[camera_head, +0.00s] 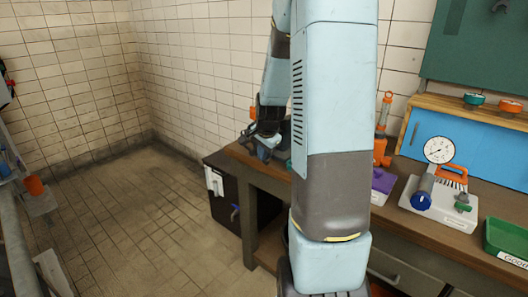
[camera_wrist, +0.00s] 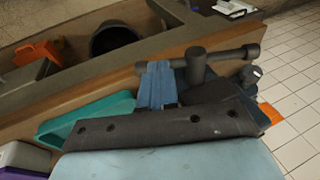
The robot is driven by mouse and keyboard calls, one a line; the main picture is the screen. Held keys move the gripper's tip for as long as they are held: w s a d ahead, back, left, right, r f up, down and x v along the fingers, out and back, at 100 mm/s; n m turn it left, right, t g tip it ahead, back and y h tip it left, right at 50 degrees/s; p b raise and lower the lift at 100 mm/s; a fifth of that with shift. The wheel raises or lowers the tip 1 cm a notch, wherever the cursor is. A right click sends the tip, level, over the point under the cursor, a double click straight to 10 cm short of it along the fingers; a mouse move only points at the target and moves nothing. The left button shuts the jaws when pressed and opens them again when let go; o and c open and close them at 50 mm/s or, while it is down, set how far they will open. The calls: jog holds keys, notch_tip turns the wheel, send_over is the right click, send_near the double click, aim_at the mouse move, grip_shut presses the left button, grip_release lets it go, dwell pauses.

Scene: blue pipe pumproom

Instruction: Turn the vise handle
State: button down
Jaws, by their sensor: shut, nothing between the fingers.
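The vise (camera_head: 262,151) is a blue-grey form at the left end of the workbench in the head view, partly covered by my arm. In the wrist view its handle is a dark grey bar (camera_wrist: 232,54) through a round knob (camera_wrist: 196,66), lying across the picture. Blue metal parts (camera_wrist: 157,88) show beside and under the bar. My gripper (camera_head: 265,128) is shut and empty, pointing down close over the vise. In the wrist view its dark body covers the lower middle, and its fingertips are not clear. Whether it touches the handle cannot be told.
A teal tray (camera_wrist: 85,118) and a purple box (camera_wrist: 22,158) stand close by. On the bench are an orange tool (camera_head: 383,128), a gauge unit (camera_head: 440,190) and a green tray (camera_head: 506,240). The tiled floor (camera_head: 140,215) at left is clear.

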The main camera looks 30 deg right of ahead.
jog(key=shift+f, duration=0.85)
jog(key=shift+r, duration=0.15)
